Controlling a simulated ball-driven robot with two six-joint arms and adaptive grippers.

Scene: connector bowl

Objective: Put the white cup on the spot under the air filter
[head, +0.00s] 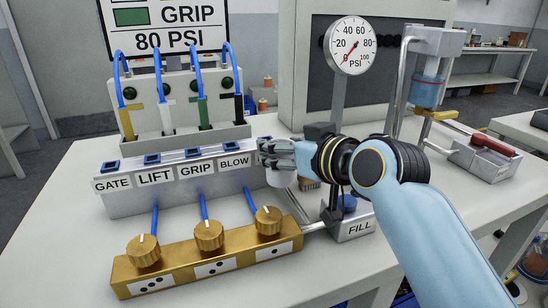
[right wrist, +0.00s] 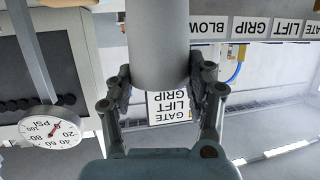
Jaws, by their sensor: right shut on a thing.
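My right gripper (head: 275,155) is shut on the white cup (head: 279,178), beside the label bench's BLOW end. In the right wrist view the cup (right wrist: 158,40) looks like a plain grey cylinder between the two fingers of the gripper (right wrist: 160,85). The air filter (head: 428,88), with a grey head and a bluish see-through bowl, hangs on a stand at the upper right, apart from the cup. A yellow part shows just below its bowl. I cannot make out the spot under it; my arm covers part of that area. My left gripper is not in view.
A gauge (head: 351,45) on a post and a FILL block (head: 352,228) stand close to my right arm. The brass knob block (head: 208,258) and the labelled manifold (head: 180,180) lie at left. A red-handled device (head: 487,154) stands at right.

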